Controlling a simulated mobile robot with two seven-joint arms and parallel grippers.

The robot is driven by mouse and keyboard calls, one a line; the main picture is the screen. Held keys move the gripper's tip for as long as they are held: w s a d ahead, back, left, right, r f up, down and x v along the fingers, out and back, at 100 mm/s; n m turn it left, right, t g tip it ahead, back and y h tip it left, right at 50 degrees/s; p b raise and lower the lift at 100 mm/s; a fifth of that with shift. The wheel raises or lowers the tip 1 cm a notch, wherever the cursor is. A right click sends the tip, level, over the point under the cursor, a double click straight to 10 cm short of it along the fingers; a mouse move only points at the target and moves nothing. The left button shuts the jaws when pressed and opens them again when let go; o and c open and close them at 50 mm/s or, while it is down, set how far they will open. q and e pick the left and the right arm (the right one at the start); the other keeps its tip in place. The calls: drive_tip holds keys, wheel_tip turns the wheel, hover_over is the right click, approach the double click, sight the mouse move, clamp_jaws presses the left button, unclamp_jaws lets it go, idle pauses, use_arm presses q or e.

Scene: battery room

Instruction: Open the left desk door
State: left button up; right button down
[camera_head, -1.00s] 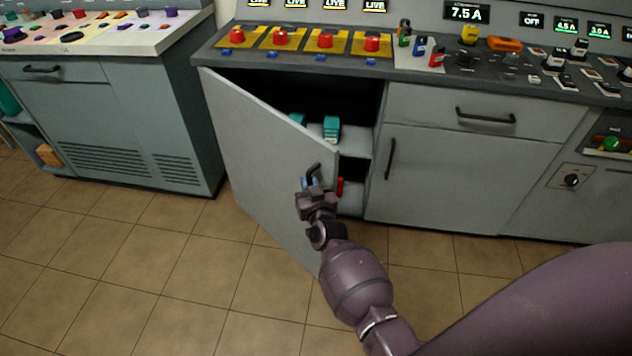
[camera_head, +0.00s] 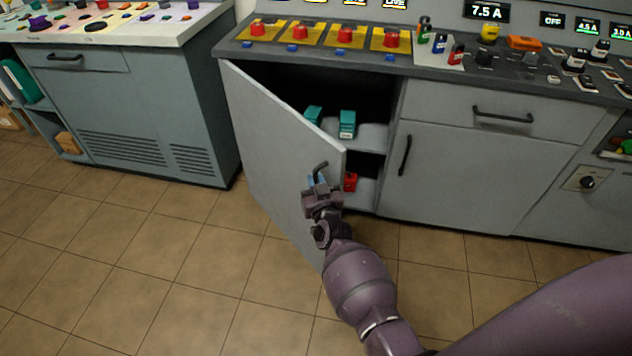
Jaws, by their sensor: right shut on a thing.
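The left desk door (camera_head: 265,140) is a grey panel, hinged at its left edge and standing partly open, swung out toward me. Its dark handle (camera_head: 320,168) is near the free right edge. My right gripper (camera_head: 318,182) is shut on this handle; its fingers partly hide the lower part of the handle. Behind the door the cabinet inside shows, with teal boxes (camera_head: 347,123) on a shelf (camera_head: 372,136) and a red object (camera_head: 350,182) lower down. My left gripper is not in view.
The right cabinet door (camera_head: 455,175) and the drawer (camera_head: 490,110) above it are closed. The desk top (camera_head: 400,62) carries red buttons, switches and small coloured items. A second console (camera_head: 120,115) stands at the left. The tiled floor (camera_head: 180,260) in front is clear.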

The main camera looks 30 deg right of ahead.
drive_tip(key=c, duration=1.4)
unclamp_jaws()
drive_tip(key=p+v, duration=0.4)
drive_tip(key=v, duration=0.6)
drive_tip(key=shift+s+a, duration=0.1)
drive_tip(key=shift+s, duration=0.3)
drive_tip(key=shift+c, duration=0.3)
